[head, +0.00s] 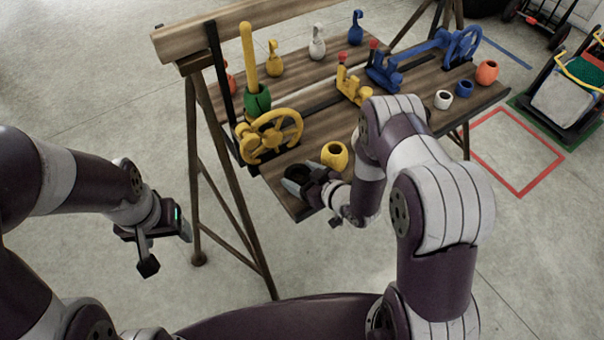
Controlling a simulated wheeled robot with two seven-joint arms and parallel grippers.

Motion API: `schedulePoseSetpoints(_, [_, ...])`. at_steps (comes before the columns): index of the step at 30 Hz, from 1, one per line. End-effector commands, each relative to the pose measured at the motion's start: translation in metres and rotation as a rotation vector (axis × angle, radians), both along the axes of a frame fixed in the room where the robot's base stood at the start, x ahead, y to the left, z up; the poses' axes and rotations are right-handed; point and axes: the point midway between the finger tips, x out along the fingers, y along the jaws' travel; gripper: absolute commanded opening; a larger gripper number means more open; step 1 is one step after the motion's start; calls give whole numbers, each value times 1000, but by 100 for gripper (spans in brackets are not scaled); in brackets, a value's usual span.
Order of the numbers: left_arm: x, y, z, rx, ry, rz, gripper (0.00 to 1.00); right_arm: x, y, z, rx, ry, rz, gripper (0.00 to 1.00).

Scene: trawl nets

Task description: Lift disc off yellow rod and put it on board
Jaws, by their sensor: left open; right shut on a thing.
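The yellow rod (248,52) stands upright at the left end of the wooden board (323,78), with a green rounded piece (257,103) around its lower part. No separate disc shows on the rod above it. My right gripper (306,186) is low over the board's front left edge, shut on a dark piece (302,173) that looks like the disc. The wrist partly hides it, and I cannot tell whether it touches the board. My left gripper (166,246) is open and empty, off the board to the left.
A yellow handwheel (270,136) and a yellow pot (335,155) are close to my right gripper. Yellow and blue fittings, a blue wheel (463,46) and small pots stand farther right. My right arm covers the board's front middle.

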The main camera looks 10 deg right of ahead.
Motion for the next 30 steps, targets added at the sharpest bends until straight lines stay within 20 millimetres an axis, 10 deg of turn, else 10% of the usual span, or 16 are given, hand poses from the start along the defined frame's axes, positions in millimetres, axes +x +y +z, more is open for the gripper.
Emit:
schedulePoseSetpoints(8, [0, 0, -4, 0, 0, 0, 69, 0, 0, -4, 1, -1, 0, 41])
schedulePoseSetpoints(9, [0, 0, -4, 0, -1, 0, 69, 0, 0, -4, 1, -1, 0, 78])
schedulePoseSetpoints(12, [0, 0, -4, 0, -1, 0, 69, 0, 0, -4, 1, -1, 0, 100])
schedulePoseSetpoints(20, [0, 0, -4, 0, 0, 0, 69, -3, -2, -3, 0, 0, -1, 100])
schedulePoseSetpoints(30, [0, 0, -4, 0, 0, 0, 69, -54, -36, 22, 0, 1, -7, 100])
